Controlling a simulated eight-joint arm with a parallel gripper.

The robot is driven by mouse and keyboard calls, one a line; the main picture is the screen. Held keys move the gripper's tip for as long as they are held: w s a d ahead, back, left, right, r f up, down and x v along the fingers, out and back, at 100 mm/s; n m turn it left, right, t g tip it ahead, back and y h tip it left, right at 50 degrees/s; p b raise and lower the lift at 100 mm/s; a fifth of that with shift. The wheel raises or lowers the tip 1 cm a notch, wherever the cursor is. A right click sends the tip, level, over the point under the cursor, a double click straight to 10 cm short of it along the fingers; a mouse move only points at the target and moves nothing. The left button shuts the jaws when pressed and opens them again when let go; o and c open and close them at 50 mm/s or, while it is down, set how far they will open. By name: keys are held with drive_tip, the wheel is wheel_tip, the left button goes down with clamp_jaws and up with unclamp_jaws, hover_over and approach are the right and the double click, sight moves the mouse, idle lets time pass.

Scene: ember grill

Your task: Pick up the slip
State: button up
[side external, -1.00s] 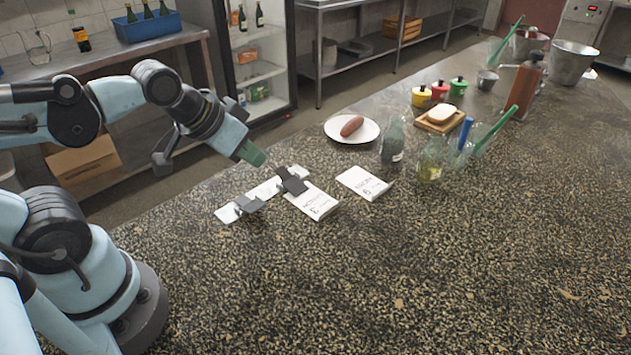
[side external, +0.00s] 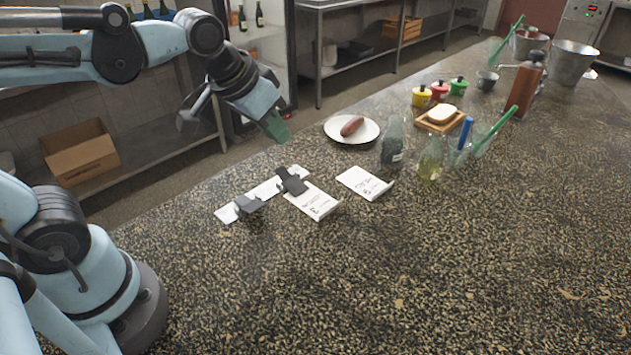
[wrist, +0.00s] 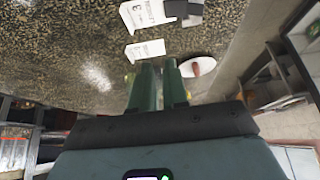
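A white slip (side external: 364,183) with dark writing lies flat on the speckled counter; it also shows in the wrist view (wrist: 146,50). A second white slip (side external: 316,202) lies to its left, its upper end at a dark clip (side external: 291,180) on a pale strip (side external: 228,213). This second slip also shows in the wrist view (wrist: 145,13). My gripper (side external: 278,130) hangs above the counter's far edge, up and left of both slips and apart from them. In the wrist view its green fingers (wrist: 158,66) stand a little apart with nothing between them.
A plate (side external: 336,133) with a sausage (side external: 352,126) lies behind the slips. Glass bottles (side external: 430,165), a butter board (side external: 428,127) and small coloured pots (side external: 439,90) stand to the right. Another dark clip (side external: 249,205) sits on the strip's left end. The front counter is clear.

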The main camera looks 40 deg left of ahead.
drive_tip(key=w+d+r+g, duration=0.1)
drive_tip(key=w+d+r, duration=0.15)
drive_tip(key=w, duration=0.35)
drive_tip(key=g+y, duration=0.2)
drive_tip(key=g, duration=0.1)
hover_over(385, 196)
drive_tip(key=s+a, duration=0.2)
drive_tip(key=s, duration=0.1)
drive_tip(key=x, duration=0.3)
drive_tip(key=w+d+f+g, duration=0.2)
drive_tip(key=d+f, duration=0.3)
drive_tip(key=shift+y, duration=0.4)
drive_tip(key=x, duration=1.2)
drive_tip(key=shift+w+d, duration=0.2)
drive_tip(key=shift+w, duration=0.1)
clamp_jaws()
